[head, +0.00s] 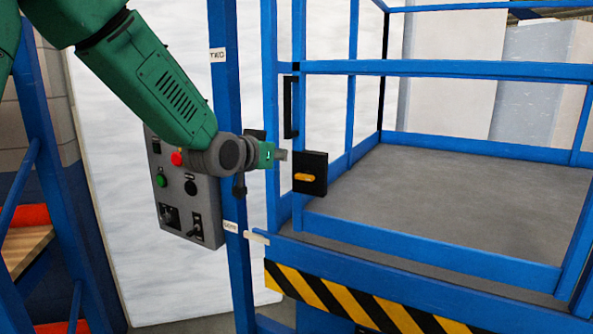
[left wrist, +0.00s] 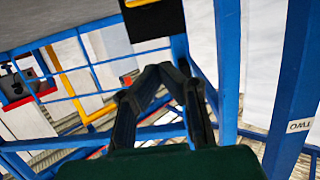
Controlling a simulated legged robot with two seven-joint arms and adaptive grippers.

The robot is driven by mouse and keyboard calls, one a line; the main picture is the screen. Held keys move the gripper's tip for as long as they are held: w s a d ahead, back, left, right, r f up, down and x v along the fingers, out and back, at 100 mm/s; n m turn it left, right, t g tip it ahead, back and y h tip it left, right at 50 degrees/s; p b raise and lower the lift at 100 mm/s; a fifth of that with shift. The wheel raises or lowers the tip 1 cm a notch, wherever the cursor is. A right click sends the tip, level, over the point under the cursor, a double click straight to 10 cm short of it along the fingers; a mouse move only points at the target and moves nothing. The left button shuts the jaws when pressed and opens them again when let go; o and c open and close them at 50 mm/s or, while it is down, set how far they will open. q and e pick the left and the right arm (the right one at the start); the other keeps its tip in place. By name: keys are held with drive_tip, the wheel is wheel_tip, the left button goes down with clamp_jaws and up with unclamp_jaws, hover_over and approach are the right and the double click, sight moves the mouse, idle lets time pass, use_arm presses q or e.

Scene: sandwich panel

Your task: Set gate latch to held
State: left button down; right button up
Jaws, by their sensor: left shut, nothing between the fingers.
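The gate latch is a black plate (head: 311,173) with an orange-yellow handle (head: 304,177), mounted on the blue gate (head: 400,68). The handle lies roughly horizontal. In the left wrist view the black plate (left wrist: 152,22) is at the top, with a bit of the yellow handle (left wrist: 140,2) cut off by the frame edge. My left gripper (head: 283,155) is just left of the plate and slightly above the handle; I cannot tell whether it touches. Its fingers (left wrist: 158,75) are closed together with nothing between them. My right gripper is not in view.
A grey control box (head: 188,205) with buttons and switches hangs behind my left arm, beside a blue post (head: 228,90). A black vertical gate handle (head: 290,107) is above the latch. The platform floor (head: 450,190) behind the gate is empty. A striped edge (head: 340,300) runs below.

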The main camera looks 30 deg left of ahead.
use_arm(q)
drive_tip(key=p, duration=0.2)
hover_over(306, 176)
drive_tip(key=s+a, duration=0.1)
drive_tip(key=a, duration=0.2)
drive_tip(key=f, duration=0.2)
drive_tip(key=shift+s+d+f, duration=0.1)
drive_tip(key=shift+d+f, duration=0.15)
drive_tip(key=shift+f, duration=0.05)
drive_tip(key=f, duration=0.2)
drive_tip(key=shift+a+f, duration=0.25)
drive_tip(key=shift+f, duration=0.4)
drive_tip(key=shift+d+f, duration=0.3)
drive_tip(key=shift+d, duration=0.3)
drive_tip(key=shift+a, duration=0.15)
